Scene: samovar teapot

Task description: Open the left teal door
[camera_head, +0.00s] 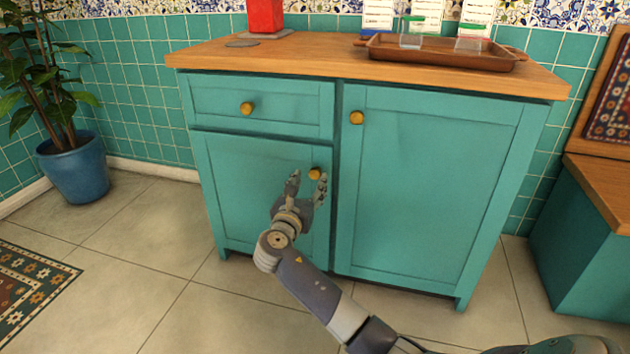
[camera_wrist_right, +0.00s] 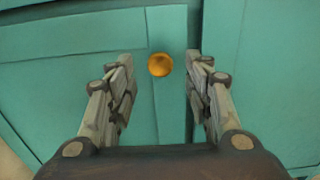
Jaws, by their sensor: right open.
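The left teal door (camera_head: 238,185) is the lower left panel of the cabinet, below a drawer, and looks shut. Its round brass knob (camera_head: 315,173) is near its upper right corner. My right gripper (camera_head: 308,180) is at the knob, with its fingers open. In the right wrist view the knob (camera_wrist_right: 160,65) shows between and just beyond the fingertips of the open gripper (camera_wrist_right: 160,68), with gaps on both sides. The forearm hides part of the door's lower right. My left gripper is in neither view.
The drawer (camera_head: 265,102) above and the taller right door (camera_head: 428,185) have their own knobs. A brown tray (camera_head: 440,53) with small containers and a red object (camera_head: 265,16) stand on the wooden top. A blue plant pot (camera_head: 75,168) stands at left. The floor before the left door is clear.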

